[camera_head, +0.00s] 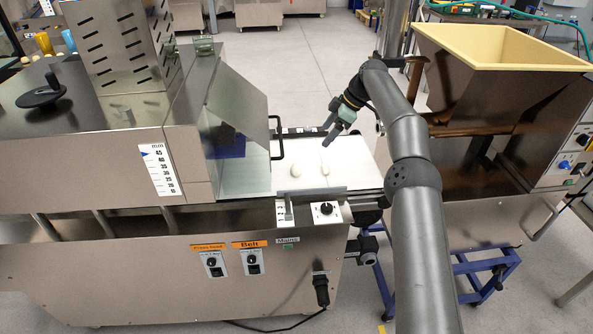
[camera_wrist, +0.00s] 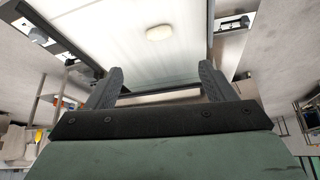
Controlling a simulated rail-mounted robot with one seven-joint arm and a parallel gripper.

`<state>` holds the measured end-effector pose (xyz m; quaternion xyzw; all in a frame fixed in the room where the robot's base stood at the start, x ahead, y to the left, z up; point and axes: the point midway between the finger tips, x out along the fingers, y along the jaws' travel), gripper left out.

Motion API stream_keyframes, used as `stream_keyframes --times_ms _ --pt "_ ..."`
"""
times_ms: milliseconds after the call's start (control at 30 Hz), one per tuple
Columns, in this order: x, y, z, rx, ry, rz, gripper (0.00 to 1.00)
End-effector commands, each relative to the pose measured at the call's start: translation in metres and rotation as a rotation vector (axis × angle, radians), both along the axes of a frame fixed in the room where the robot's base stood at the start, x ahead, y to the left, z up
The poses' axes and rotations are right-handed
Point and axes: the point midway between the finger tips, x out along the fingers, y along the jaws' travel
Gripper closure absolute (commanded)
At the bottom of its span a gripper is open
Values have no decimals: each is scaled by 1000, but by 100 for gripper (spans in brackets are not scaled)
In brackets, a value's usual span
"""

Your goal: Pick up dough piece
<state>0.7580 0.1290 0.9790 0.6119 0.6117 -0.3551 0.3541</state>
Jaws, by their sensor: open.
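The steel dough machine (camera_head: 190,150) with a raised guard and handle (camera_head: 279,138) stands left of the dough. A machine with a large cream-rimmed hopper (camera_head: 500,50) stands to the right. Dark rails edge the belt. The floor behind is open.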

Motion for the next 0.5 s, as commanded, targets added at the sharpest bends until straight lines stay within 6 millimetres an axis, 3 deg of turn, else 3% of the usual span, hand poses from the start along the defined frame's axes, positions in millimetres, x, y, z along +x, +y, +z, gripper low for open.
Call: stream_keyframes --times_ms 500 --pt "0 52 -89 2 1 2 23"
